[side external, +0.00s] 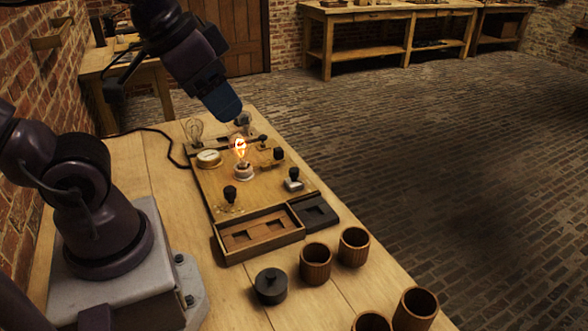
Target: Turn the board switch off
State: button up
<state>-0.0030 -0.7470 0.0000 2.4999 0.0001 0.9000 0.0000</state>
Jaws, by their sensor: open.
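The wooden board (210,185) lies on the table, with a lit bulb (240,150) glowing near its middle. Several small black-knobbed fittings stand on it: one on a pale base (293,180) at the right edge, one at the near left (230,194), others behind the bulb. I cannot tell which fitting is the switch. My gripper (230,112) is open and points down over the far end of the board. It is above a small pale-and-dark fitting (243,121) there, partly hiding it; I cannot tell whether they touch.
A round dial (209,158) and an unlit glass bulb (194,130) are at the board's far left. A compartmented wooden tray (260,240) and a dark tray (315,211) adjoin the near end. A black lidded pot (270,286) and several wooden cups (316,263) stand nearer.

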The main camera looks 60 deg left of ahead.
jog(key=w+a+f+n+g, duration=0.2)
jog(key=w+a+f+g, duration=0.2)
jog(key=w+a+f, duration=0.4)
jog(key=m+g, duration=0.2)
jog(key=m, duration=0.1)
send_near(295, 169)
jog(key=f, duration=0.9)
jog(key=shift+s+f, duration=0.2)
jog(key=c, duration=0.9)
jog(key=shift+c, duration=0.2)
